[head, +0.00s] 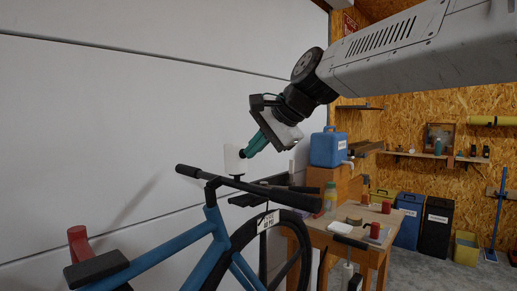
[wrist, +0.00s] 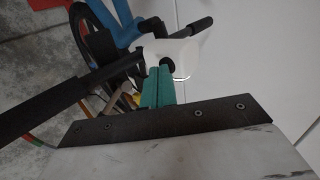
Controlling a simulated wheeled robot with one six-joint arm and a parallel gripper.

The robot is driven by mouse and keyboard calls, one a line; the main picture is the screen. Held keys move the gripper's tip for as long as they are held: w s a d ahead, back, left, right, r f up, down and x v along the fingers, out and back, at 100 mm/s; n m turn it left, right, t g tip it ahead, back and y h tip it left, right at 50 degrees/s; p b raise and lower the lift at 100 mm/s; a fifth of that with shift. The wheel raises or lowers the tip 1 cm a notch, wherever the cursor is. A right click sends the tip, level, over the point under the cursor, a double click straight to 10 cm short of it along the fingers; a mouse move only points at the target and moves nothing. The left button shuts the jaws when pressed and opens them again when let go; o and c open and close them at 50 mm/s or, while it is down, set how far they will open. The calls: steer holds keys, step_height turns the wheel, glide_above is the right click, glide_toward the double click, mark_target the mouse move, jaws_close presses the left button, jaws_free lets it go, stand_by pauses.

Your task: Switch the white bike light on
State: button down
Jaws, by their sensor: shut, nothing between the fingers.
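The white bike light (head: 234,159) sits above the handlebar of a blue bicycle (head: 209,226), near the middle of the head view. In the wrist view the light (wrist: 194,52) is at the top centre, with a round black part (wrist: 167,65) on the face toward me. My gripper (head: 246,154) has teal fingers, shut and empty, pointing down and left at the light. In the wrist view the fingertips (wrist: 158,70) are right at the black part. I cannot tell whether they touch it. Whether the light is lit cannot be told.
A wooden bench (head: 345,235) with red cans and a bottle stands right of the bicycle. A blue jug (head: 328,148) sits on a wooden box behind. The white wall (head: 110,110) is close behind the bicycle. Several bins stand at the far right.

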steer(key=shift+w+a, duration=0.25)
steer(key=shift+a, duration=0.05)
steer(key=shift+d, duration=0.1)
steer(key=shift+s+d, duration=0.7)
steer(key=shift+d, duration=0.15)
steer(key=shift+s+d, duration=0.4)
steer(key=shift+d, duration=0.2)
steer(key=v, duration=1)
steer(key=shift+d, duration=0.15)
